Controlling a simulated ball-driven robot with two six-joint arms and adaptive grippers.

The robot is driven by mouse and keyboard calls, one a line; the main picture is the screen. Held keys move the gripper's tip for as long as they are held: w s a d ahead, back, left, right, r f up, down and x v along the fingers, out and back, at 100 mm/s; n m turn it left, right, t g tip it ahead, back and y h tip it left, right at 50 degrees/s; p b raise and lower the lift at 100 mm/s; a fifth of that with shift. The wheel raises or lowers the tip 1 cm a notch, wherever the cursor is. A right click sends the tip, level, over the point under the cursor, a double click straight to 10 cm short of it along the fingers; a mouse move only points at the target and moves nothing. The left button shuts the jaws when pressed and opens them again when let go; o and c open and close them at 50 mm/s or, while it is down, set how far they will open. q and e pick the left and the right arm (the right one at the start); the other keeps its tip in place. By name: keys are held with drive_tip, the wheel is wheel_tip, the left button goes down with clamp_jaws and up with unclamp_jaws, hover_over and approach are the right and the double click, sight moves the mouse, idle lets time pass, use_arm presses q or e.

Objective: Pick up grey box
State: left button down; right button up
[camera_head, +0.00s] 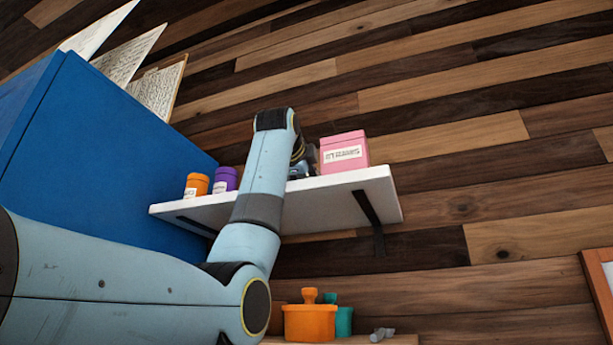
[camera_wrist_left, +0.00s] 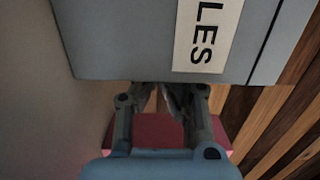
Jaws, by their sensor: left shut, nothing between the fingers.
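The grey box (camera_wrist_left: 120,40) fills the upper part of the left wrist view, very close, with a white label ending in "LES". My left gripper (camera_wrist_left: 160,95) is shut and empty, with its fingertips at the box's near edge. I cannot tell whether they touch it. In the head view my left arm reaches up to the shelf, and the gripper (camera_head: 300,168) is mostly hidden behind the forearm, left of the pink box. The grey box is hidden or not clear there. My right gripper is not in view.
A pink box (camera_head: 344,152) stands on the white wall shelf (camera_head: 345,192), right of my arm. Orange (camera_head: 197,185) and purple (camera_head: 225,179) jars stand to the left. A blue cabinet (camera_head: 105,150) borders the shelf's left. An orange pot (camera_head: 310,322) sits below.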

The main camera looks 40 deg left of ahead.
use_arm(q)
drive_tip(key=shift+s+a, duration=0.2)
drive_tip(key=shift+s, duration=0.1)
drive_tip(key=s+a+b, duration=0.1)
drive_tip(key=s, duration=0.1)
drive_tip(key=s+a+b, duration=0.1)
drive_tip(key=s+a, duration=0.1)
drive_tip(key=s, duration=0.1)
drive_tip(key=s+a+b, duration=0.2)
drive_tip(key=s, duration=0.1)
drive_tip(key=shift+s+f, duration=0.1)
drive_tip(key=shift+s+a, duration=0.15)
drive_tip(key=shift+s, duration=0.2)
drive_tip(key=shift+w, duration=0.1)
